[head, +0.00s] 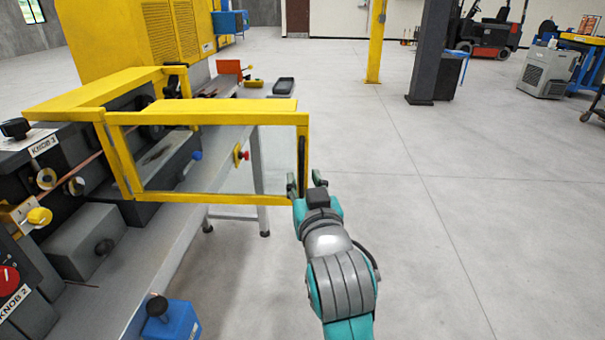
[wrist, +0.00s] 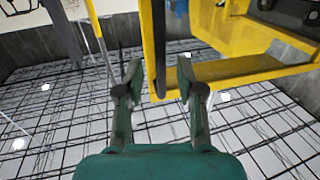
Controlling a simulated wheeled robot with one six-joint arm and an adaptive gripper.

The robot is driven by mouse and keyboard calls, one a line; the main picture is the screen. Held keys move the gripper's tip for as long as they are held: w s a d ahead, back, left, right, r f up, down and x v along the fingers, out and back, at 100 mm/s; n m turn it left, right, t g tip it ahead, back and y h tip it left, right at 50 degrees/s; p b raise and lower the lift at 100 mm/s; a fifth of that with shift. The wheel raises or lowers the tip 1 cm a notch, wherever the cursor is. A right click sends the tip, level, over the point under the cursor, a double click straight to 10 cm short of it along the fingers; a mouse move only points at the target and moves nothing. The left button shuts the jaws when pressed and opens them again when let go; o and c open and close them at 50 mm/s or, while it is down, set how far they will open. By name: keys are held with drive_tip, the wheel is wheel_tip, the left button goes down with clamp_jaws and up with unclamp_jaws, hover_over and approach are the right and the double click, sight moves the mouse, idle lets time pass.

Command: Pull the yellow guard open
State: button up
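The yellow guard (head: 215,118), a yellow frame with a clear pane, stands swung out from the machine. Its outer edge is over the open floor. A dark upright handle (head: 302,155) is on that outer edge. My gripper (head: 306,184) is at the lower outer corner of the guard, just below the handle. In the wrist view, my gripper (wrist: 158,78) has its two fingers spread apart. The guard's yellow edge (wrist: 149,45) and the dark handle (wrist: 161,72) reach down between the fingers, with visible gaps on both sides. Any contact is not clear.
The grey machine bench (head: 185,235) with knobs and boxes is at the left. A blue box (head: 172,322) is near its front edge. A dark column (head: 430,55) and a yellow post (head: 377,40) stand behind. The floor (head: 480,220) at the right is clear.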

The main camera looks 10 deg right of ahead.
drive_tip(key=shift+s+d, duration=0.15)
drive_tip(key=shift+s, duration=1.85)
drive_tip(key=s+d+f+n+g, duration=0.1)
drive_tip(key=s+d+f, duration=0.3)
drive_tip(key=s+f, duration=0.7)
drive_tip(key=s+d+f+g, duration=0.1)
drive_tip(key=s+d+f, duration=0.2)
drive_tip(key=s+f, duration=0.8)
drive_tip(key=s+d+f, duration=0.2)
drive_tip(key=s+f, duration=0.2)
drive_tip(key=s, duration=0.6)
drive_tip(key=s+d+f+m+g+h, duration=0.1)
drive_tip(key=s+f, duration=0.3)
drive_tip(key=s, duration=0.7)
drive_tip(key=shift+d+m, duration=0.3)
drive_tip(key=shift+d, duration=0.25)
drive_tip(key=shift+f, duration=0.1)
